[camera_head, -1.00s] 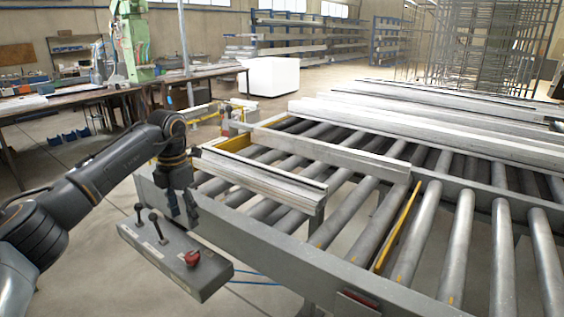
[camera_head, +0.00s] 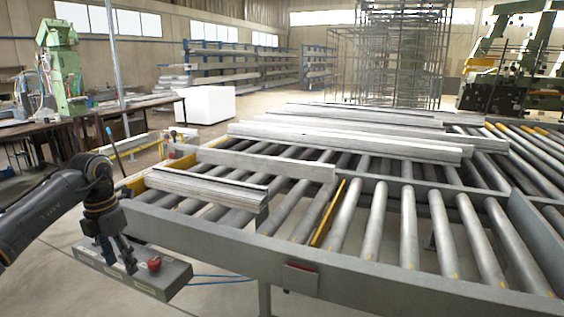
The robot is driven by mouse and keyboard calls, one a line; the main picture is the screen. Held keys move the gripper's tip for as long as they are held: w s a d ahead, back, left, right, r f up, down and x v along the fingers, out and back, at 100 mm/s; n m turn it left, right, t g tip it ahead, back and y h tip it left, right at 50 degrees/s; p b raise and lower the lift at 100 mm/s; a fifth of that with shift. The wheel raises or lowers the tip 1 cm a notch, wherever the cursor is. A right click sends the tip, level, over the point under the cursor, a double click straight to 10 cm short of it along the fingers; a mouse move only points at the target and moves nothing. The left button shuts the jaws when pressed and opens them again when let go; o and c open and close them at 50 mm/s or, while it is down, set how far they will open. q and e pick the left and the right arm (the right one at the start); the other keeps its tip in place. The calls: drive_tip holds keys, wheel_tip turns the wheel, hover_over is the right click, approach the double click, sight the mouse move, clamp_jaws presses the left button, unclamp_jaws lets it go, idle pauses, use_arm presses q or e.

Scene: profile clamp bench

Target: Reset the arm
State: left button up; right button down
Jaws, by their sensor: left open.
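My left gripper (camera_head: 120,262) points down at the lower left, open and seemingly empty. It is in front of or just above the grey control box (camera_head: 165,280), whose red knob (camera_head: 154,264) shows just right of the fingers. I cannot tell whether the fingers touch the box. The arm hides part of the box and its levers. My right gripper is not in view.
A roller conveyor bench (camera_head: 330,262) fills the middle and right. A short metal profile (camera_head: 207,187) lies on it near the left gripper, with longer profiles (camera_head: 350,140) behind. A green machine (camera_head: 63,70) stands back left.

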use_arm(q)
drive_tip(key=w+d+f+n+t+h, duration=0.15)
drive_tip(key=d+f+h, duration=0.35)
drive_tip(key=d+f, duration=0.5)
drive_tip(key=w+d+f+n+t+h, duration=0.1)
drive_tip(key=w+d+f+n+h, duration=0.15)
drive_tip(key=d+f+h, duration=0.7)
drive_tip(key=s+d+f+n+t+y, duration=0.1)
drive_tip(key=d+f+n+t+y, duration=0.25)
drive_tip(key=f+n+t, duration=0.6)
drive_tip(key=s+a+f+n+g+y, duration=0.1)
drive_tip(key=s+a+f+n+y, duration=0.3)
drive_tip(key=s+f+n, duration=0.7)
drive_tip(key=s+a+f+n+g+y, duration=0.2)
drive_tip(key=s+a+f+n+y, duration=0.35)
drive_tip(key=f, duration=0.95)
drive_tip(key=s+f+n+g, duration=0.2)
drive_tip(key=s+f, duration=0.2)
drive_tip(key=s, duration=0.9)
drive_tip(key=s+f+n+g+y, duration=0.1)
drive_tip(key=s+f+n+g, duration=0.2)
drive_tip(key=s, duration=1)
drive_tip(key=s+f+n+g+y, duration=0.1)
drive_tip(key=s+f+n+g, duration=0.2)
drive_tip(key=s, duration=0.9)
wheel_tip(320, 180, down, 3)
drive_tip(key=shift+s+a, duration=0.2)
drive_tip(key=shift+s, duration=0.2)
